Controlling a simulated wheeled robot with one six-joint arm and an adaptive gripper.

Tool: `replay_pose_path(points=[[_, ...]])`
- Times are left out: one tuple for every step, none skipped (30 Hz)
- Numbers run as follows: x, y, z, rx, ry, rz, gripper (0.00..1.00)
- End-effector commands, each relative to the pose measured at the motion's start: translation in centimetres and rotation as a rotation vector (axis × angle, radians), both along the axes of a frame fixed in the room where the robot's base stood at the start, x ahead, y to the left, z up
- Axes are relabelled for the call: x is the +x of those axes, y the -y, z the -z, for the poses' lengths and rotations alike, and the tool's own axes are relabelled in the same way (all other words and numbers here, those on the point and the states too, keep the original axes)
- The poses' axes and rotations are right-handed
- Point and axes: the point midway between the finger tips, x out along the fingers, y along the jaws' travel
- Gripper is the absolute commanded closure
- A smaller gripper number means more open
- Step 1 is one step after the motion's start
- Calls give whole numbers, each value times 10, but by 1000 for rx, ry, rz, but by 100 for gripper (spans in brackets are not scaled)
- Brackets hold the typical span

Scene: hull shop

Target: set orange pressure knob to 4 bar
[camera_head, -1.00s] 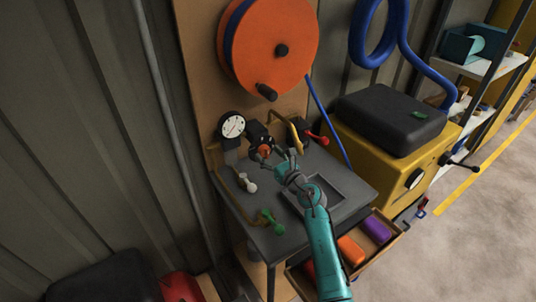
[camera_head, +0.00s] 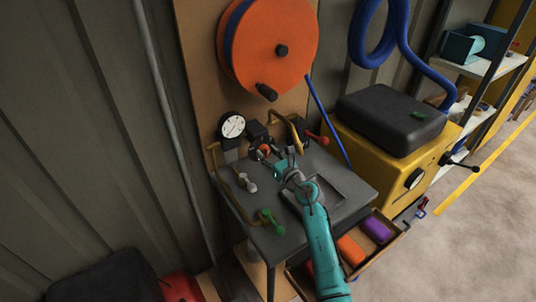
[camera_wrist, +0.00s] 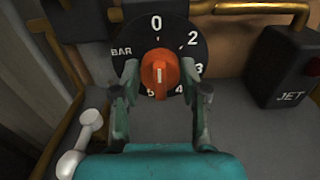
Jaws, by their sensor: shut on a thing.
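The orange pressure knob (camera_wrist: 159,73) sits at the middle of a black dial (camera_wrist: 183,35) marked BAR, with 0 at the top and 2, 3 and 4 running down the right side. The white line on the knob looks upright, roughly in line with the 0. My gripper (camera_wrist: 160,76) is shut on the knob, one finger on each side. The fingers partly cover the lower dial. In the head view the knob (camera_head: 264,150) is small beside my gripper (camera_head: 266,157). A round white gauge (camera_head: 232,126) stands left of it; its reading is too small to tell.
A white-ended lever (camera_wrist: 84,130) is at the left of the wrist view and a black JET box (camera_wrist: 285,75) at the right. A green-handled valve (camera_head: 269,219) is at the bench front, a red handle (camera_head: 318,139) at the right. Brass pipes run around the dial.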

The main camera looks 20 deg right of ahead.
Motion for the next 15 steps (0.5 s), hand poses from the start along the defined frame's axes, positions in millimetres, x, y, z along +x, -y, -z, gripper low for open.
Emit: replay_pose_path(points=[[0,0,0,16,-5,0,91],[0,0,0,28,-9,0,91],[0,0,0,46,-15,0,91],[0,0,0,61,-20,0,91],[0,0,0,79,-26,0,91],[0,1,0,104,-34,0,91],[0,1,0,125,-40,0,91],[0,1,0,147,-48,0,91],[0,1,0,179,-58,0,91],[0,1,0,203,-66,0,91],[0,1,0,228,-74,0,91],[0,1,0,264,-86,0,91],[1,1,0,291,-94,0,91],[1,1,0,318,-103,0,91],[1,2,1,355,-115,0,91]])
